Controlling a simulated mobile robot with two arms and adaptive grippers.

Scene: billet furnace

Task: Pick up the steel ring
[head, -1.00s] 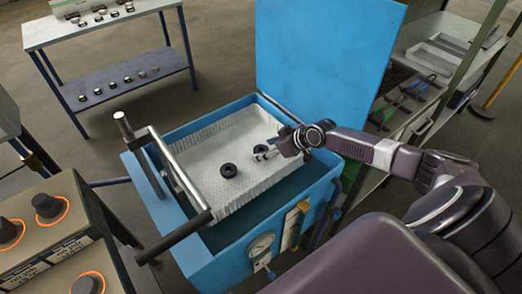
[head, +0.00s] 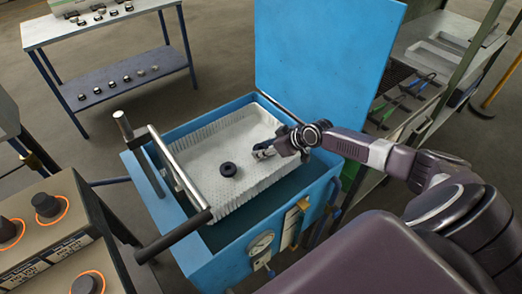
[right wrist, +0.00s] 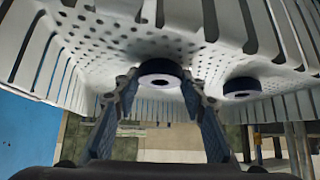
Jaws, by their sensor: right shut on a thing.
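Two dark steel rings lie in the white perforated basket (head: 215,140) inside the open blue tank. One ring (head: 229,169) shows clear of the gripper in the head view. In the right wrist view, a ring (right wrist: 160,74) sits between the fingertips of my right gripper (right wrist: 158,88), which is shut on it. The other ring (right wrist: 242,87) is to the right, apart from the fingers. In the head view my right gripper (head: 262,151) is low in the basket, right of the free ring, and its own ring is hidden. My left gripper is not in view.
The raised blue lid (head: 325,75) stands behind the basket. A metal handle frame (head: 183,175) runs along the basket's left side. A control box with knobs (head: 48,235) is at lower left. A table with small parts (head: 105,20) stands at the back left, and a tool bench (head: 430,75) at right.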

